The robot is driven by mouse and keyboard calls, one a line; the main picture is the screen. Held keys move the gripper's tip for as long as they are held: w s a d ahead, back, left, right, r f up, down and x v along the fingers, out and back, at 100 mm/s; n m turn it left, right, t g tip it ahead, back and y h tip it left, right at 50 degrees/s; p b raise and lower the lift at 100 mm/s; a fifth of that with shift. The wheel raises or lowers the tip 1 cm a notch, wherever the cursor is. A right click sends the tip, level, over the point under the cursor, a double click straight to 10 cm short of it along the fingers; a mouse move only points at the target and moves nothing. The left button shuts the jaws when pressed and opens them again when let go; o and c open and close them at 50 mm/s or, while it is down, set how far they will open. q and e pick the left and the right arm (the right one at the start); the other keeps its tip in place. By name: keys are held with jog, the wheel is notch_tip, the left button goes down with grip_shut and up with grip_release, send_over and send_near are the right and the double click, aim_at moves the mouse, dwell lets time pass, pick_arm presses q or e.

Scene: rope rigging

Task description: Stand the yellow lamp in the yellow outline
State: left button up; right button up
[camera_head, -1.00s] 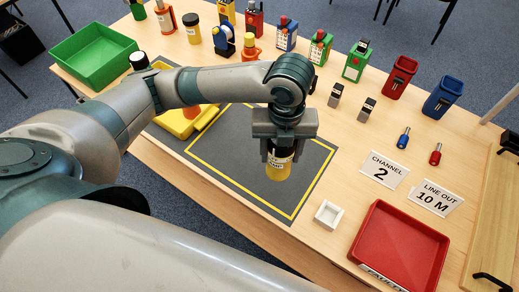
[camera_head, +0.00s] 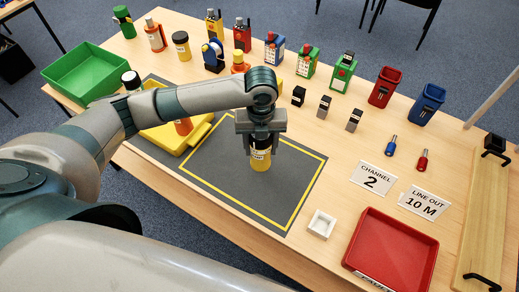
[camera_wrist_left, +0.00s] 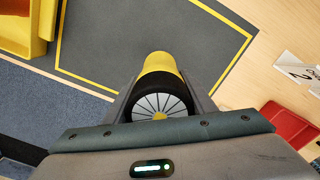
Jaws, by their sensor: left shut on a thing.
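The yellow lamp (camera_head: 260,161) has a yellow body, a pale label and a black top. My left gripper (camera_head: 261,143) is shut on its upper part from above and holds it roughly upright. In the left wrist view the lamp (camera_wrist_left: 160,64) sits between the fingers, with its black ribbed end towards the camera. The yellow outline (camera_head: 306,194) is a rectangle on a dark grey mat (camera_head: 225,190). The lamp shows over the area inside the outline, towards its far side. I cannot tell whether its base touches the mat. My right gripper is not in view.
A yellow case (camera_head: 166,138) lies open left of the outline. A green bin (camera_head: 88,76) stands behind it. A red tray (camera_head: 392,250) and small white box (camera_head: 321,224) are at right. Radios and another yellow canister (camera_head: 181,45) line the back. The outline's near part is clear.

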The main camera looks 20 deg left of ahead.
pick_arm(q)
jog(key=shift+w+a+f, duration=0.3)
jog(key=shift+w+f, duration=0.05)
jog(key=shift+w, duration=0.05)
jog(key=shift+f+p, duration=0.25)
jog(key=shift+p, duration=0.05)
notch_tip(320, 180, down, 3)
jog(key=shift+s+r+p, duration=0.1)
jog(key=shift+p, duration=0.5)
jog(key=shift+f, duration=0.35)
jog(key=o, duration=1.3)
jog(key=shift+f, duration=0.15)
